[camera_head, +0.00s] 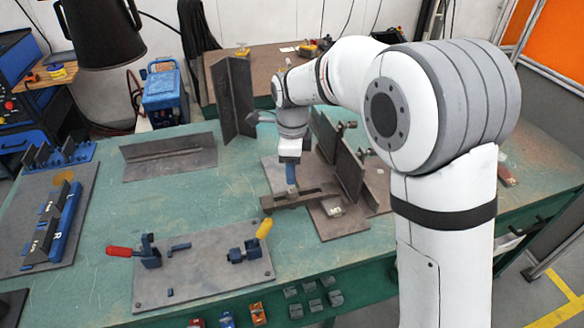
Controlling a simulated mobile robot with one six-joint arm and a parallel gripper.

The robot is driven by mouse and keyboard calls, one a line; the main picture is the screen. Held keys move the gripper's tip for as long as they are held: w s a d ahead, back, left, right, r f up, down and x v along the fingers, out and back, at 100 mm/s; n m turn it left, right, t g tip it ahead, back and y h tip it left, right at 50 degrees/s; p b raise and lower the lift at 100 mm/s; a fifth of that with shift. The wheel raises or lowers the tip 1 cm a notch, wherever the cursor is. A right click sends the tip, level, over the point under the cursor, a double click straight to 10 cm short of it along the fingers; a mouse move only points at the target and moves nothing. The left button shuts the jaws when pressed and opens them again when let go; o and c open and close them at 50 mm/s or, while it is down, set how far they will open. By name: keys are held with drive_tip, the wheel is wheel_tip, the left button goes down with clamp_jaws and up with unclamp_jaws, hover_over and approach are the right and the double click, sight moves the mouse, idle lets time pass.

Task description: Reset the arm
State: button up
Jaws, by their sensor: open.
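My white arm reaches from the right over the green work table (205,236). My gripper (291,188) hangs pointing down at the middle of the table. It is open, and its fingers are small in this view. It is close above or at a flat brown metal bar (300,197) on a base plate. I cannot tell whether the fingers touch the bar. Upright dark steel plates (350,172) stand just right of my gripper, and my wrist hides part of the area behind it.
A tall angle piece (232,98) stands behind my gripper. A low angle piece (170,156) lies at left. Bare table lies between them.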

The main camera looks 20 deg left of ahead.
drive_tip(key=s+d+r+n, duration=0.2)
drive_tip(key=d+r+n, duration=0.3)
drive_tip(key=d, duration=0.6)
drive_tip(key=s+d+r+n+t+p, duration=0.2)
drive_tip(key=s+d+n, duration=0.9)
drive_tip(key=s+d, duration=0.6)
drive_tip(key=shift+s+d+r+t+p, duration=0.3)
drive_tip(key=shift+d+r, duration=0.4)
drive_tip(key=shift+d, duration=0.55)
